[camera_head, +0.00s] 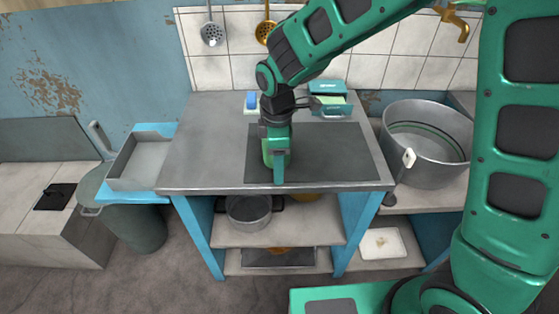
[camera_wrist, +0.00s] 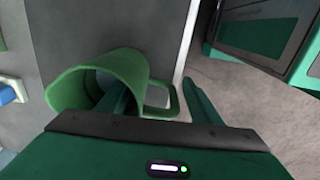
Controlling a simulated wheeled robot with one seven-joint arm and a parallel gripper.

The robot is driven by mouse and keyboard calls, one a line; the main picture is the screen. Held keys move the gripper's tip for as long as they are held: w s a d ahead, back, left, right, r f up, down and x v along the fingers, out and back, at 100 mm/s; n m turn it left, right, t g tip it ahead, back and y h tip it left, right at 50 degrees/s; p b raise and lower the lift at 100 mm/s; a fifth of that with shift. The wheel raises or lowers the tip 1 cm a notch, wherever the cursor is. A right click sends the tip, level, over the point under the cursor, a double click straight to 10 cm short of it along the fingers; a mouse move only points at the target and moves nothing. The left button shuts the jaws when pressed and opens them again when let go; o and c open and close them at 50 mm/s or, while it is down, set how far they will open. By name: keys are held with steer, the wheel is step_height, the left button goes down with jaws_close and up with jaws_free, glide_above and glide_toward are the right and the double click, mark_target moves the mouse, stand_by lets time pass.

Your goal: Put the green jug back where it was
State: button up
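The green jug (camera_wrist: 137,68) lies in the left half of the wrist view, its mouth toward the camera and its handle (camera_wrist: 172,100) to the right. In the head view the jug (camera_head: 266,152) is on the dark mat (camera_head: 330,150) on the grey table, mostly hidden by my gripper (camera_head: 279,172). In the wrist view my gripper (camera_wrist: 155,90) has its fingers apart. One finger overlaps the jug's mouth, apparently inside it, and the other is right of the handle. The jug's wall and handle lie between them. I cannot tell whether they touch.
A blue sponge-like item (camera_head: 252,100) and a teal box (camera_head: 328,88) stand at the table's back. A large metal pot (camera_head: 440,145) is on the right. A blue-edged tray (camera_head: 140,165) is on the left. A smaller pot (camera_head: 248,212) is on the shelf below.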

steer(key=shift+r, duration=0.1)
step_height(320, 180, up, 12)
steer(key=shift+s+r, duration=0.1)
stand_by(0.5)
steer(key=s+d+r+m, duration=0.1)
steer(key=s+d+m, duration=0.35)
steer(key=d, duration=0.75)
steer(key=s+d+r+m, duration=0.1)
steer(key=d+m, duration=0.6)
steer(key=d, duration=0.6)
steer(key=s+d+f+m, duration=0.2)
steer(key=s+d+m, duration=1.1)
steer(key=s, duration=0.4)
steer(key=shift+f, duration=0.4)
